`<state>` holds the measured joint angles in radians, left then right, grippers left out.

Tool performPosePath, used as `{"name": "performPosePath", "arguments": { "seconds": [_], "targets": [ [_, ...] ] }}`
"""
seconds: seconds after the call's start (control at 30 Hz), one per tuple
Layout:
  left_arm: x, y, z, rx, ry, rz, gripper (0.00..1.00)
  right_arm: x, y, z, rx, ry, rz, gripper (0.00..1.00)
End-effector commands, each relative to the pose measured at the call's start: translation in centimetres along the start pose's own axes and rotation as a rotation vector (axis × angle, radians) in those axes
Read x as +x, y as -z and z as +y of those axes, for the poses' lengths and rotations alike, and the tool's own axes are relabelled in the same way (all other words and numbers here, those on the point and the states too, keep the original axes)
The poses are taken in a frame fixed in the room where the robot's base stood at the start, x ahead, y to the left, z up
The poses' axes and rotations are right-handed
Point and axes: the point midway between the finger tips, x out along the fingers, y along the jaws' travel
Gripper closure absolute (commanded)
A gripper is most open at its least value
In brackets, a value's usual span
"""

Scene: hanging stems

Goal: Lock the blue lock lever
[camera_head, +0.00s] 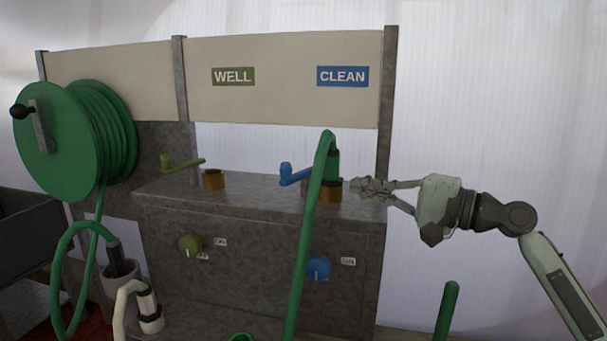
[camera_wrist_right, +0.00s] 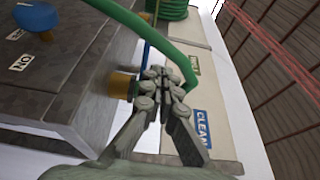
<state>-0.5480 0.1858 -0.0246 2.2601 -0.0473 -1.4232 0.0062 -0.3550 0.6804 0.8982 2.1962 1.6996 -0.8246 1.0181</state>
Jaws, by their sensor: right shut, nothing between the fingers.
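The blue lock lever (camera_head: 293,174) sits on top of the grey cabinet, just left of the brass fitting (camera_head: 331,191). A green hose (camera_head: 314,200) arches over, and its end stands upright in this fitting. In the right wrist view a thin strip of the blue lever (camera_wrist_right: 147,55) shows behind the fingers, partly hidden by them and the hose. My right gripper (camera_head: 362,187) is shut and empty, just right of the brass fitting. It also shows in the right wrist view (camera_wrist_right: 162,82), close to the fitting (camera_wrist_right: 121,85); contact is unclear. My left gripper is out of view.
The hose hangs down the cabinet front (camera_head: 240,250), left of the blue knob (camera_head: 318,266). An olive lever (camera_head: 184,163) and a second brass fitting (camera_head: 213,180) stand to the left. A back panel (camera_head: 285,100) rises behind, with a CLEAN sign (camera_head: 343,76). A hose reel (camera_head: 60,140) stands far left.

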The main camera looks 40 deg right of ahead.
Motion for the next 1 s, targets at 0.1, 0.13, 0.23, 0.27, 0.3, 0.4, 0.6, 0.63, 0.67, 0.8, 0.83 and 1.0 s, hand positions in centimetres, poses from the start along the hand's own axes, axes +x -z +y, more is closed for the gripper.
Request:
{"name": "performPosePath", "arguments": {
  "seconds": [0.1,0.13,0.23,0.27,0.3,0.4,0.6,0.63,0.67,0.8,0.83,1.0],
  "targets": [
    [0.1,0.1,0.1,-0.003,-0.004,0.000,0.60,1.9,-0.1,-0.2,-0.004,-0.001,-0.003,1.00],
    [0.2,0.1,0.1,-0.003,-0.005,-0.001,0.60,2.4,-0.1,-0.2,-0.003,-0.001,-0.004,1.00],
    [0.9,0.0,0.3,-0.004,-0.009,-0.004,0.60,4.6,-0.1,-0.2,-0.005,-0.001,-0.004,1.00],
    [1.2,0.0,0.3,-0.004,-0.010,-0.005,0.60,5.3,-0.1,-0.2,-0.005,-0.002,-0.003,1.00],
    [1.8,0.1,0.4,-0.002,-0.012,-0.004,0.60,6.2,0.0,-0.3,-0.004,-0.001,-0.003,1.00],
    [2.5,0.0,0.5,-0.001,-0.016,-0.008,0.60,8.3,0.0,-0.3,-0.004,0.000,-0.002,1.00],
    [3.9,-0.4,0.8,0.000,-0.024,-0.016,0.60,11.6,-0.1,-0.2,-0.004,-0.001,-0.001,1.00],
    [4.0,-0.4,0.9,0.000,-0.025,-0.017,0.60,11.9,0.0,-0.2,-0.003,0.000,-0.001,1.00],
    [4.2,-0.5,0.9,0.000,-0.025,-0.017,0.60,12.2,0.0,-0.1,-0.002,0.000,-0.001,1.00],
    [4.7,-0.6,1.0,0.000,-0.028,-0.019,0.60,13.1,0.0,-0.1,-0.001,0.000,0.000,1.00],
    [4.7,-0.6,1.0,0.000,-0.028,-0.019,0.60,13.2,0.0,0.0,-0.001,0.000,0.000,1.00],
    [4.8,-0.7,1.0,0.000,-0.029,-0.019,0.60,13.3,-0.1,0.1,-0.002,-0.001,0.000,1.00]
  ]
}}
